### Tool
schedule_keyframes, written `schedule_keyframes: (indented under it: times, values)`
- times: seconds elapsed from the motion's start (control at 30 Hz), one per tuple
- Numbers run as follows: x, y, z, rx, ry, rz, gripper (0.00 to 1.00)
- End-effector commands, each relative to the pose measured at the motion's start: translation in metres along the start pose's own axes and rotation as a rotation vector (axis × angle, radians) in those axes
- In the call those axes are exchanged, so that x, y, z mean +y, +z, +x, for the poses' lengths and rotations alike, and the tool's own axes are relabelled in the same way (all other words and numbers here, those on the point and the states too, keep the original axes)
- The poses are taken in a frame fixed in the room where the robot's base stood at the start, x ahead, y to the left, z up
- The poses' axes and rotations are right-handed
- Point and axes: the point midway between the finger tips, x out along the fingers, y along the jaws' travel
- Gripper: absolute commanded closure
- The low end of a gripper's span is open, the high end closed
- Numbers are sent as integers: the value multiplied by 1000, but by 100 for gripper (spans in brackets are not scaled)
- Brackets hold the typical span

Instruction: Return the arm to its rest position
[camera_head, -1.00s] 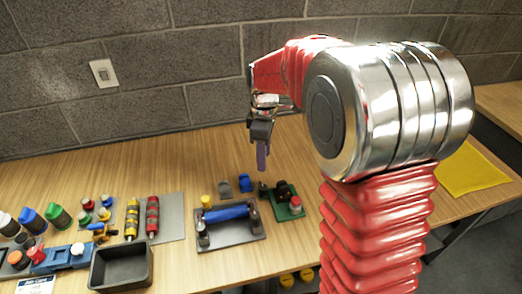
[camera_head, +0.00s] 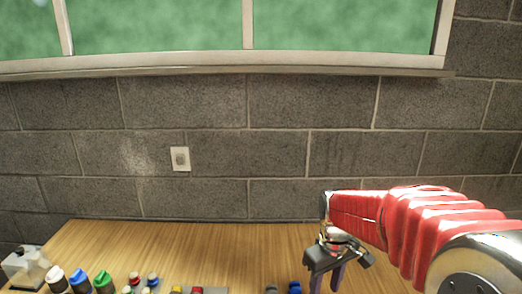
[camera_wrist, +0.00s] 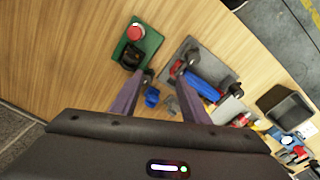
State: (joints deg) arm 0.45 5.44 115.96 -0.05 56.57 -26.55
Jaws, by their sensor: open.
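My gripper (camera_head: 326,284) hangs from my red arm at the lower right of the head view, above the wooden table (camera_head: 230,240). In the wrist view my gripper (camera_wrist: 155,90) shows two purple fingers spread apart with nothing between the tips. Beyond the fingers are a small blue block (camera_wrist: 152,97) and a grey block (camera_wrist: 173,105) on the table. A grey plate with a blue roller (camera_wrist: 205,84) lies to the right of the fingers. A green plate (camera_wrist: 150,40) with a red button (camera_wrist: 136,32) lies above the left finger.
A dark tray (camera_wrist: 275,103) sits at the right of the wrist view. A block wall with a light switch (camera_head: 180,158) and windows (camera_head: 340,27) rises behind.

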Motion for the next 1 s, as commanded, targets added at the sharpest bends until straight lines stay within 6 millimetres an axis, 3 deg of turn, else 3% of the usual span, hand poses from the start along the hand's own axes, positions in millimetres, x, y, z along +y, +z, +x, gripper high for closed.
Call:
schedule_keyframes:
  times: [0.5, 1.0]
  values:
    - [-35, 68, -43, 134, 41, 318, 58]
    - [-64, 124, -70, 288, 66, 456, 58]
